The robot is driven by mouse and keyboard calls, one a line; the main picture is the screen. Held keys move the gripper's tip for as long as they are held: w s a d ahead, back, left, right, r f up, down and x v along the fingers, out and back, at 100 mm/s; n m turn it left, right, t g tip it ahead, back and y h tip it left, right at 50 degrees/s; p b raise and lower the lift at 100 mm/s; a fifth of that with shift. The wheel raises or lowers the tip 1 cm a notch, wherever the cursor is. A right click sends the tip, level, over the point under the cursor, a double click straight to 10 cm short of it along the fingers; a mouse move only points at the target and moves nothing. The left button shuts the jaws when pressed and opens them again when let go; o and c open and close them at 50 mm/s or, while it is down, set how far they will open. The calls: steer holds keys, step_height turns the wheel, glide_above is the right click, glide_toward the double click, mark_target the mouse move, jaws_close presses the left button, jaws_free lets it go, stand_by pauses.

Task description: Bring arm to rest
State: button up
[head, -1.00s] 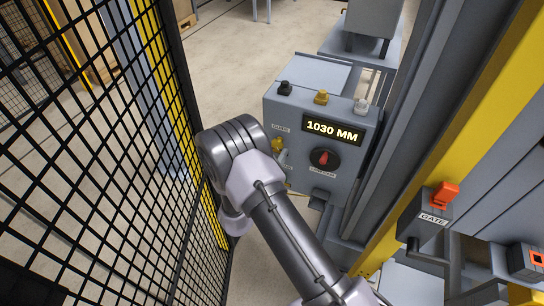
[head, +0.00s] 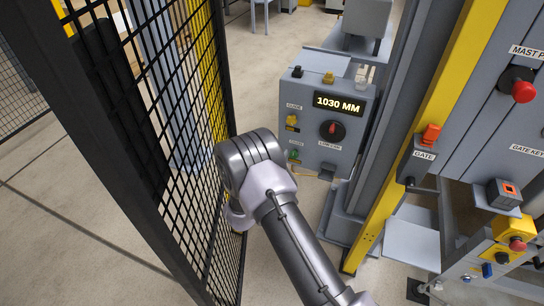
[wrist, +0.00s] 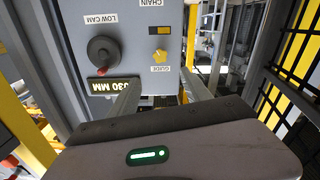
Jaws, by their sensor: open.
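My arm (head: 285,225) reaches up from the bottom of the head view, bent at the wrist, beside the grey control box (head: 345,150). In the head view my gripper is hidden behind my wrist. In the wrist view my gripper (wrist: 160,80) is open, with its two fingers apart and nothing seen between them. The control box (wrist: 65,45) stands beyond the fingers there and appears upside down. Whether the fingers touch it I cannot tell. Its display (head: 338,103) reads 1030 MM.
A black mesh panel (head: 200,190) stands close on the left of my arm. A yellow post (head: 425,110) and a grey cabinet with a red button (head: 522,91) are at the right. A gate switch (head: 430,134) sits on the post. Bare floor shows at the lower left.

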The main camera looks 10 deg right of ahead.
steer(key=a+r+m+g+y, duration=0.25)
steer(key=r+y, duration=0.45)
steer(key=r, duration=1)
steer(key=s+a+r+n+g+y, duration=0.15)
steer(key=s+a+r+y, duration=0.25)
steer(key=s+r, duration=0.65)
steer(key=s+f+g, duration=0.2)
steer(key=s, duration=1.2)
steer(key=s+f+n+g+y, duration=0.1)
steer(key=s+g, duration=0.2)
steer(key=s, duration=1.1)
steer(key=shift+s+f, duration=0.35)
steer(key=shift+a, duration=0.1)
